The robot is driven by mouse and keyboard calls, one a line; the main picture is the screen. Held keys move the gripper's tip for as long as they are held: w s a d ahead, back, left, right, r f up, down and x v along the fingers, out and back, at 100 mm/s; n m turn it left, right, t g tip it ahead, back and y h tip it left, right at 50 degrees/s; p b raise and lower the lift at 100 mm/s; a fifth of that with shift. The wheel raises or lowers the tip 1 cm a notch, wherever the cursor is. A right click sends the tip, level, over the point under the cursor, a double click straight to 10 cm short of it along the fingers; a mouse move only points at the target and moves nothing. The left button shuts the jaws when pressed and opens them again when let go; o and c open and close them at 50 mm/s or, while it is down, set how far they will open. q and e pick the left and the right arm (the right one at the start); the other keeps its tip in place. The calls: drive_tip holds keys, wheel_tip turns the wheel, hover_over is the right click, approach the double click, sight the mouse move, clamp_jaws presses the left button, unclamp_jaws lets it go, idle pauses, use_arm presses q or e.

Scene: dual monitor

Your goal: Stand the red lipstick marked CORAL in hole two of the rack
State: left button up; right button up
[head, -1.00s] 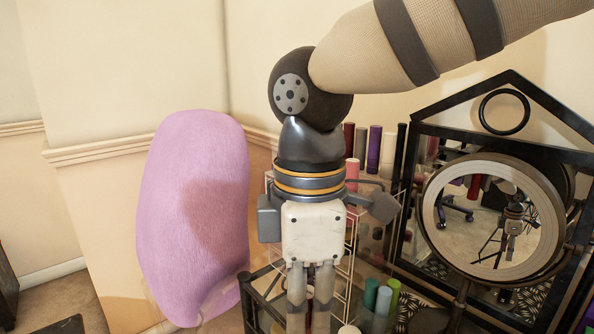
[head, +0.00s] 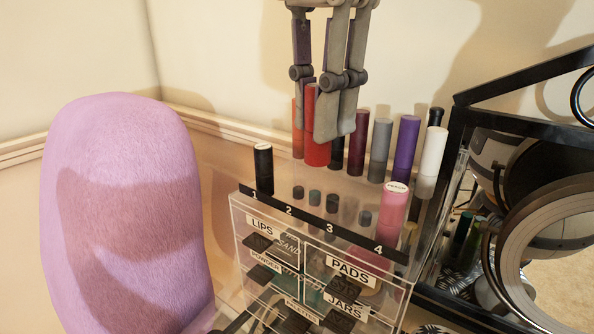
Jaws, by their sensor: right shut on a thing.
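My right gripper (head: 324,118) comes down from the top, its fingers shut on a red lipstick (head: 316,152). The lipstick is upright among the tubes at the back of the rack; no marking on it is readable. Whether its base is in a hole or raised cannot be told. The clear rack (head: 320,205) has a black front strip numbered 1 to 4. A black lipstick (head: 264,168) stands behind number 1 and a pink one (head: 394,208), its top marked PEACH, near number 4. No tube stands behind number 2. My left gripper is not in view.
An orange-red tube (head: 297,135) is close left of the held one. Maroon (head: 358,142), grey (head: 380,150), purple (head: 405,150) and white (head: 432,155) tubes stand to its right. A round mirror (head: 540,230) is at right, a lilac chair back (head: 120,200) at left.

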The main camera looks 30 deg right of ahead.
drive_tip(key=w+f, duration=0.2)
drive_tip(key=w+d+f+b, duration=0.1)
drive_tip(key=w+f, duration=0.1)
drive_tip(key=f, duration=0.1)
drive_tip(key=w+d+f, duration=0.1)
drive_tip(key=w+f, duration=0.1)
drive_tip(key=shift+w+f, duration=0.2)
drive_tip(key=shift+w, duration=0.05)
drive_tip(key=shift+s+a+f, duration=0.1)
drive_tip(key=shift+f, duration=1.05)
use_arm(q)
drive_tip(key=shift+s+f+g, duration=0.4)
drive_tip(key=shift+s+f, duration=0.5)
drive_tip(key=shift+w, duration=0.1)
use_arm(e)
drive_tip(key=o, duration=0.9)
